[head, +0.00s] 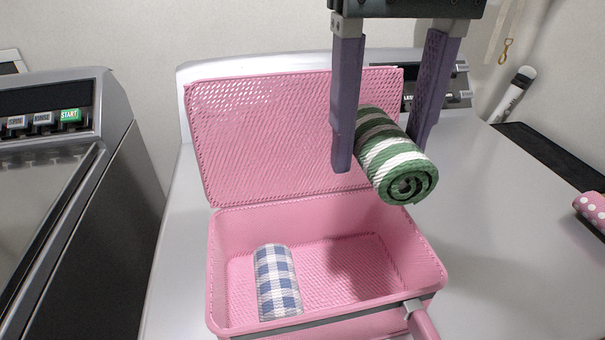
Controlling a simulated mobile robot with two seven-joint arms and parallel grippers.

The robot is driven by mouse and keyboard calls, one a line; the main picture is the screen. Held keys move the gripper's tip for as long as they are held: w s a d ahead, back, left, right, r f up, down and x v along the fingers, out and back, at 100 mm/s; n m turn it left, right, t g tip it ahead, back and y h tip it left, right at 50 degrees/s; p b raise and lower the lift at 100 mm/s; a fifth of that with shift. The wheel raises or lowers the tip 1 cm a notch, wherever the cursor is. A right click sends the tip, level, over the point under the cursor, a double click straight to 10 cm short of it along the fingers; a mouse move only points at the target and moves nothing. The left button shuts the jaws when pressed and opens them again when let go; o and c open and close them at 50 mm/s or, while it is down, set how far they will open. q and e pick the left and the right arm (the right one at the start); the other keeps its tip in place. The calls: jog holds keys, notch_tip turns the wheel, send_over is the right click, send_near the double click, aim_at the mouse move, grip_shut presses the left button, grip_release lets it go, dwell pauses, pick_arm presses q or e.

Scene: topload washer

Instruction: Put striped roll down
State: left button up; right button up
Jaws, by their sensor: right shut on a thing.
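The striped roll (390,158), green and white with a spiral end facing me, is between the purple fingers of my right gripper (380,157). The gripper is shut on it and holds it in the air, above the back right part of the open pink basket (222,250). The basket stands on the white washer top with its lid (265,135) raised at the back. A blue and white checked roll (276,282) lies inside the basket on the left. The right finger is partly hidden by the striped roll. My left gripper is not in view.
The basket's floor right of the checked roll is bare. The washer top (490,240) is clear to the right of the basket. A pink polka-dot item (591,208) is at the right edge. A dark machine with a START button (69,116) stands at left.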

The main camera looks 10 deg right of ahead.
send_over(354, 279)
notch_tip(354, 279, down, 10)
jog(key=shift+f+b, duration=0.25)
jog(key=shift+b, duration=0.1)
notch_tip(354, 279, down, 4)
jog(key=shift+f+b, duration=0.15)
jog(key=shift+b, duration=0.2)
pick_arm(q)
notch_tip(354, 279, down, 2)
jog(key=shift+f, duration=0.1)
pick_arm(e)
jog(key=shift+f, duration=0.25)
jog(key=shift+f, duration=0.1)
jog(key=o, duration=1)
jog(key=shift+o, duration=0.2)
notch_tip(354, 279, up, 12)
jog(key=shift+f+p, duration=0.2)
jog(key=shift+p, duration=0.65)
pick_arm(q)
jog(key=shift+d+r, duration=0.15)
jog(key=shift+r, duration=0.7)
pick_arm(e)
jog(key=shift+r, duration=0.35)
